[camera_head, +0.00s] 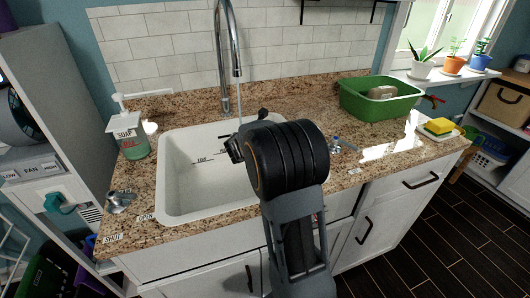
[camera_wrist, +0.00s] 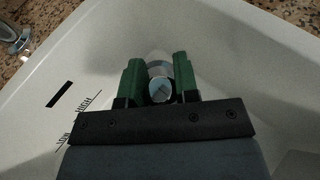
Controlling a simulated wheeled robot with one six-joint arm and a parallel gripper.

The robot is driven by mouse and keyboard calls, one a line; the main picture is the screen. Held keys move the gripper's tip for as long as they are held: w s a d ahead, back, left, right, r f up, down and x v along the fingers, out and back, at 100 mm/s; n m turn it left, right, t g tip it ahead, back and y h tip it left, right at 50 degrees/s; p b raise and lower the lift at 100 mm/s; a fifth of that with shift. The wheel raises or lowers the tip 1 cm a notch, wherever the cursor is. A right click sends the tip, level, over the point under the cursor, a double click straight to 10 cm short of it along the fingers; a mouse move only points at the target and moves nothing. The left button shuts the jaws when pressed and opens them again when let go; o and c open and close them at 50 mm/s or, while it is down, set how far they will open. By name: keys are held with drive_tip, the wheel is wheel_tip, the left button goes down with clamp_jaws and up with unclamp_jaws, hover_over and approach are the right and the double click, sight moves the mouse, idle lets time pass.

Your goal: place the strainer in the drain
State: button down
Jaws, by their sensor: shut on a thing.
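The white sink basin (camera_head: 195,185) is set in the granite counter, and my gripper (camera_head: 236,148) is over it. In the wrist view my gripper (camera_wrist: 160,84) has its green fingers closed on a small grey, round-ended metal piece, which looks like the strainer (camera_wrist: 160,90). A paler rounded part shows just beyond it between the fingers. The basin wall (camera_wrist: 245,65) surrounds the gripper in this view. The drain cannot be made out in either view; my gripper and arm cover part of the basin.
A chrome faucet (camera_head: 222,60) rises behind the basin. A soap bottle (camera_head: 132,140) stands left, and a chrome lever (camera_head: 121,199) sits by OPEN and SHUT labels. A green tub (camera_head: 375,103) and yellow sponge (camera_head: 439,125) are right. Dark LOW and HIGH marks line the basin wall.

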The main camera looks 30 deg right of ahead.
drive_tip(key=shift+w+d+f+b, duration=0.15)
drive_tip(key=shift+w+d+f, duration=1)
drive_tip(key=shift+f, duration=0.7)
drive_tip(key=shift+w+d+f+b, duration=0.1)
drive_tip(key=shift+w+d+f, duration=0.7)
drive_tip(key=shift+w+f, duration=0.8)
drive_tip(key=shift+w+d+f+b, duration=0.15)
drive_tip(key=shift+w+d+f, duration=0.9)
drive_tip(key=shift+f, duration=1)
drive_tip(key=shift+a+f, duration=0.1)
drive_tip(key=c, duration=0.9)
unclamp_jaws()
drive_tip(key=shift+o, duration=0.2)
drive_tip(key=shift+a+r, duration=0.1)
drive_tip(key=shift+r, duration=0.1)
drive_tip(key=v, duration=1.2)
